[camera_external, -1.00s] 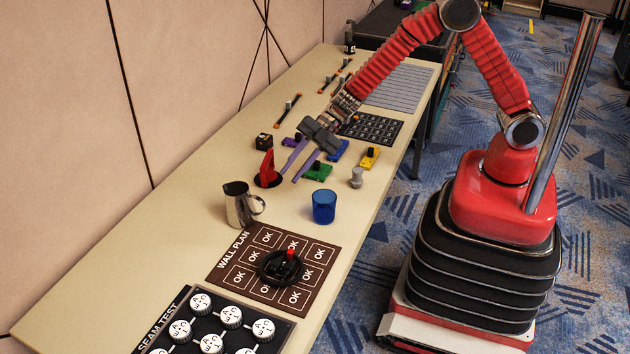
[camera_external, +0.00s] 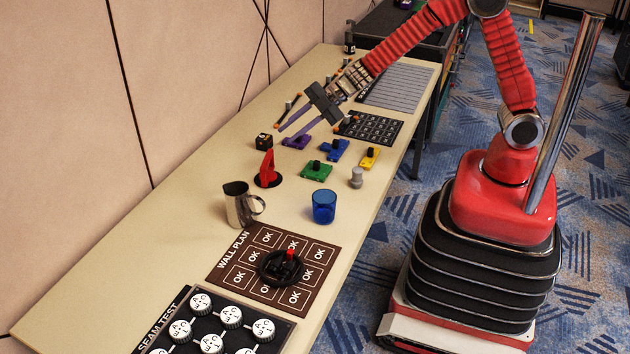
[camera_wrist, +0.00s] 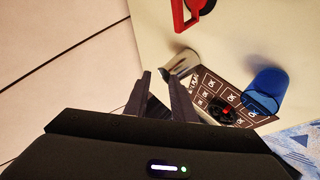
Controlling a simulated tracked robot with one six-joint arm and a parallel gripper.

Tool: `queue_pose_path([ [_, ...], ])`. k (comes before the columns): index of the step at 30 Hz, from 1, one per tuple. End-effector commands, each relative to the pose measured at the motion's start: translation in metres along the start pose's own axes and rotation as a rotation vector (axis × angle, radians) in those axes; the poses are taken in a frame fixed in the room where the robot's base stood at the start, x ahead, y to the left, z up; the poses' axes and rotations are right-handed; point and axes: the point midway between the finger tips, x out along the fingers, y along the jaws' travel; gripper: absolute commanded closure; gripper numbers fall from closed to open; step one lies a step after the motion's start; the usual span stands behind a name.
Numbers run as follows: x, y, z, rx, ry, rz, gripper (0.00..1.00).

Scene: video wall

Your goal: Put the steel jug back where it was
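The steel jug (camera_external: 238,206) stands upright on the beige table (camera_external: 160,235), left of the blue cup and just beyond the brown wall plan board. In the wrist view the jug (camera_wrist: 183,63) shows beyond my fingertips. My gripper (camera_external: 287,134) is in the air above the table, farther up the table than the jug and apart from it. Its two fingers are spread with nothing between them; the wrist view also shows the open fingers (camera_wrist: 156,82).
The blue cup (camera_external: 324,207) stands right of the jug. A red handle (camera_external: 266,172) on a black disc is just beyond it. Green (camera_external: 316,171), blue (camera_external: 336,150) and yellow (camera_external: 369,157) blocks lie farther up. The near-left table is clear.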

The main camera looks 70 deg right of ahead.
Motion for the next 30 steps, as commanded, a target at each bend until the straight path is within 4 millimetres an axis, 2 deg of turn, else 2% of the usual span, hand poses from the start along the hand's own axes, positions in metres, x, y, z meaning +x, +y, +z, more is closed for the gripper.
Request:
queue_pose_path([
  [1,-0.017,0.015,0.005,0.032,-0.038,0.042,0.77],
  [6,-0.069,0.049,0.028,0.154,-0.166,0.157,0.77],
  [9,-0.103,0.062,0.042,0.234,-0.237,0.216,0.77],
  [15,-0.171,0.070,0.065,0.406,-0.365,0.313,0.77],
  [19,-0.214,0.065,0.078,0.525,-0.439,0.359,0.77],
  [23,-0.256,0.051,0.088,0.650,-0.503,0.392,0.77],
  [30,-0.321,0.007,0.096,0.888,-0.596,0.415,0.77],
])
